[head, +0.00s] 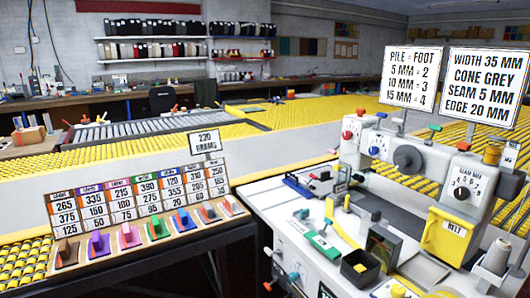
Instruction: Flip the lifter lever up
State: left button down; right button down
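A grey-white binding machine (420,160) stands on a white worktable at the right. Neither of my grippers is in view.
A rack of numbered cards and coloured clips (140,215) stands at left. Signs (408,78) rise above the machine.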

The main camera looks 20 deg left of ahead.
aim_at(331, 151)
jog(key=u, duration=0.2)
jog(key=i+j, duration=0.15)
jog(key=j, duration=0.25)
jog(key=i+j, duration=0.1)
jog(key=j, duration=0.35)
jog(key=i+j+u, duration=0.1)
jog(key=j, duration=0.3)
jog(key=i+j, duration=0.2)
jog(key=j, duration=0.2)
jog(key=i+j, duration=0.15)
jog(key=j, duration=0.25)
jog(key=i+j, duration=0.15)
jog(key=j, duration=0.25)
jog(key=u, duration=0.05)
